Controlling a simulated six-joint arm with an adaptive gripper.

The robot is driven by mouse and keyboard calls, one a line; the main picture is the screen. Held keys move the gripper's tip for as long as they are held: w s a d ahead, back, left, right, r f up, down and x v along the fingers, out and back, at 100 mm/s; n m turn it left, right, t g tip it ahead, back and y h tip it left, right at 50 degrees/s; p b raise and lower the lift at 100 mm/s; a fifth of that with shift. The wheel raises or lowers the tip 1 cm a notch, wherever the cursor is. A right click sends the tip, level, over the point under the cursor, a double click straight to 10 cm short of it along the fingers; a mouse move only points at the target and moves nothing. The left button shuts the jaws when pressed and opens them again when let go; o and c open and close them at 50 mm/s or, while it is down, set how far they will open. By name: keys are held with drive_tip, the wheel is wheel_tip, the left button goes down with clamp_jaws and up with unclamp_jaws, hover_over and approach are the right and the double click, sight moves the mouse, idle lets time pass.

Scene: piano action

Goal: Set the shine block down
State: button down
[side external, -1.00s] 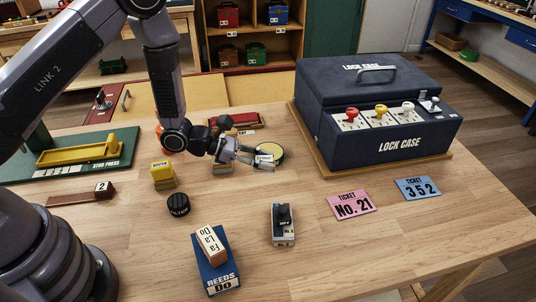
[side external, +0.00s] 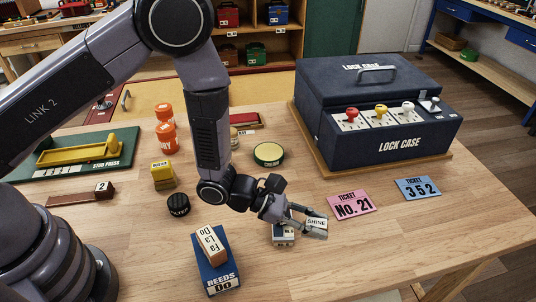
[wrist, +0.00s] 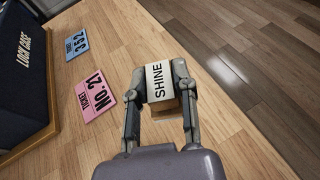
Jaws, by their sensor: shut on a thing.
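The shine block has a white top face marked SHINE and a tan body. In the wrist view the shine block (wrist: 158,84) sits between the two fingers of my gripper (wrist: 160,95), which is shut on it. In the side external view my gripper (side external: 312,229) holds the shine block (side external: 317,223) over the right front part of the table, in front of the pink ticket. I cannot tell for sure whether the block touches the table. Part of its sides is hidden by the fingers.
The pink ticket (side external: 351,205) and blue ticket (side external: 418,189) lie behind. The lock case (side external: 395,146) stands at the back right. Bare table (side external: 400,245) lies to the right, with its edge beyond.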

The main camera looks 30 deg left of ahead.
hover_over(345, 252)
drive_tip(key=f, duration=0.7)
drive_tip(key=shift+s+a, duration=0.2)
drive_tip(key=shift+w+d+f, duration=0.1)
drive_tip(key=shift+f, duration=0.8)
drive_tip(key=shift+w+d+f, duration=0.1)
drive_tip(key=shift+f, duration=0.8)
drive_tip(key=shift+f, duration=0.15)
drive_tip(key=c, duration=0.9)
unclamp_jaws()
